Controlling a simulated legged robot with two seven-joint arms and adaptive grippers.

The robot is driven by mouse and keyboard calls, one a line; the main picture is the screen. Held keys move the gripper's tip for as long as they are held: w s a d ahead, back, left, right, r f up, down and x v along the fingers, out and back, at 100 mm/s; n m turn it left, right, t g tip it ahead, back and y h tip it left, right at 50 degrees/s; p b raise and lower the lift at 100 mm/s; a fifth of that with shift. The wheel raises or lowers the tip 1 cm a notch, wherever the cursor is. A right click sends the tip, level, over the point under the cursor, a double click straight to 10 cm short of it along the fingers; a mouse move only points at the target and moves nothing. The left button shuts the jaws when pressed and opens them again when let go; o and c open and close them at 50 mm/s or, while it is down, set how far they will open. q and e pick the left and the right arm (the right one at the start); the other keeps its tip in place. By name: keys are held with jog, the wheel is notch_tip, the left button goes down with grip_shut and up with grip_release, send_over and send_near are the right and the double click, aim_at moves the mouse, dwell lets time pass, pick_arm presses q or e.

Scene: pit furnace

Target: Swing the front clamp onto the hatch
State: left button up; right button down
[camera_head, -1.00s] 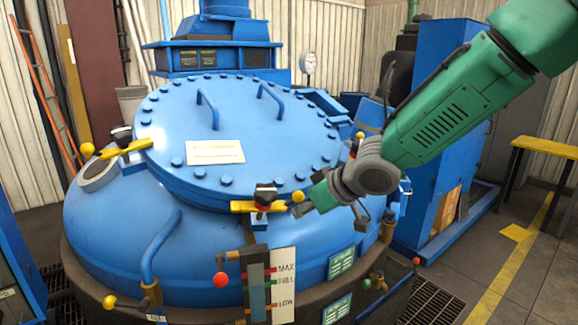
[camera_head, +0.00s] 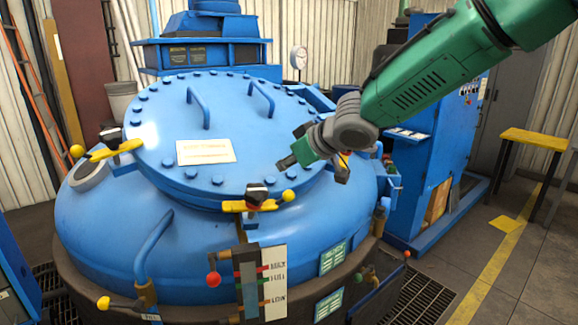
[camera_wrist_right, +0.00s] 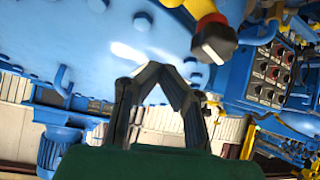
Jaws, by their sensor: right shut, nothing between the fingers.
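The front clamp (camera_head: 248,206) is a yellow bar with a black knob on top and a yellow ball at its right end. It lies roughly along the front rim of the blue round hatch (camera_head: 240,120), rather than pointing in across the lid. My right gripper (camera_head: 287,162) is shut and empty, above the front right part of the hatch, higher in the picture than the clamp and apart from it. In the right wrist view its fingers (camera_wrist_right: 162,70) meet in front of blue metal. A black knob on a yellow part (camera_wrist_right: 213,40) shows there; I cannot tell which clamp it is.
Another yellow clamp (camera_head: 115,150) sits at the hatch's left edge, its bar reaching inward. A third yellow clamp (camera_head: 343,160) is partly hidden behind my right gripper. Two blue handles (camera_head: 198,105) rise from the lid. A level gauge (camera_head: 272,280) stands below the front clamp.

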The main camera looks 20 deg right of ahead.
jog(key=d+x, duration=0.1)
jog(key=x, duration=0.6)
jog(key=s+f+b, duration=0.1)
jog(key=s+d+f+b, duration=0.1)
jog(key=s, duration=0.1)
jog(key=shift+s+d+b, duration=0.2)
jog(key=shift+b, duration=0.15)
pick_arm(q)
notch_tip(320, 180, down, 3)
jog(key=shift+d+r, duration=0.15)
jog(key=shift+r, duration=0.05)
jog(key=shift+w, duration=0.1)
pick_arm(e)
jog(key=shift+w, duration=0.1)
pick_arm(q)
jog(key=shift+d, duration=0.1)
pick_arm(e)
jog(key=shift+d, duration=0.15)
